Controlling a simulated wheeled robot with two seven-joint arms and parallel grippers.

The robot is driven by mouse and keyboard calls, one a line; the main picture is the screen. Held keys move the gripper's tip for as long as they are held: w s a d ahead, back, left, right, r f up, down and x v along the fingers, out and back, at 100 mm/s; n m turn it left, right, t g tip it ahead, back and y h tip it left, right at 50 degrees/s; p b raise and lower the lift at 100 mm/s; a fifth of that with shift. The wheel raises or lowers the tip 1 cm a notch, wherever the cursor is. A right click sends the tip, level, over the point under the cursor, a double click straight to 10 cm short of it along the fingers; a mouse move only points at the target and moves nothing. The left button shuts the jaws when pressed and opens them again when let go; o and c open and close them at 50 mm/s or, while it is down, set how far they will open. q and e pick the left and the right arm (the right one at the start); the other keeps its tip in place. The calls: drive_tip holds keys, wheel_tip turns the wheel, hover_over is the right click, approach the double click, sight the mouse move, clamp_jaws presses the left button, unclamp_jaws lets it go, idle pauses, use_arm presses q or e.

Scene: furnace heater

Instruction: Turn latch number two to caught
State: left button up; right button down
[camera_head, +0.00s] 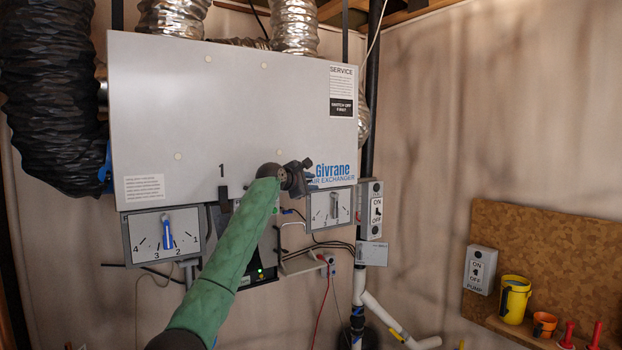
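The white Givrane air exchanger cabinet (230,110) hangs in front of me. A black latch (224,200) sits at its lower edge below the printed number 1. My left gripper (304,175) is at the cabinet's lower right, beside the Givrane lettering. No number 2 and no second latch can be made out; my gripper and wrist cover that part of the lower edge. I cannot tell whether the fingers are open or shut, or whether they touch anything. My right gripper is not in view.
Below the cabinet are a dial with a blue handle (167,233), a grey-handled dial (333,207) and an ON/OFF switch box (371,211). Silver ducts (294,25) and a black duct (50,95) run above and left. A shelf at right holds a yellow mug (514,300).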

use_arm(q)
drive_tip(key=shift+w+d, duration=0.1)
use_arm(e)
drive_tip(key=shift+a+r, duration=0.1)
use_arm(q)
clamp_jaws()
drive_tip(key=shift+f, duration=0.1)
